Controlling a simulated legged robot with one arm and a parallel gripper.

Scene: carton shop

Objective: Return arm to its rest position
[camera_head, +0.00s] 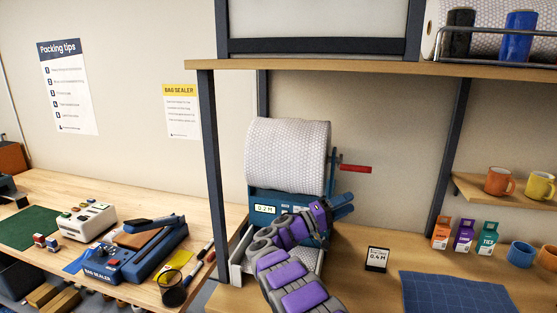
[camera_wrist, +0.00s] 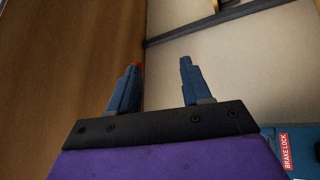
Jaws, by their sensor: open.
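My gripper (camera_head: 342,203) is in front of the bubble-wrap dispenser, at the end of my purple and grey arm. In the wrist view my gripper (camera_wrist: 158,84) shows two blue fingers set apart, with nothing between them. The dispenser (camera_head: 263,203) is blue, with a small display reading 0.2 M, and carries a large bubble-wrap roll (camera_head: 287,157). A red handle (camera_head: 356,168) sticks out at the roll's right side. My arm hides part of the dispenser's front. I cannot tell whether the gripper touches it.
The shelf board (camera_head: 380,67) spans above the bench (camera_head: 350,285). Small boxes (camera_head: 463,236) and mugs (camera_head: 500,181) are at right. A bag sealer (camera_head: 140,252) is on the left table.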

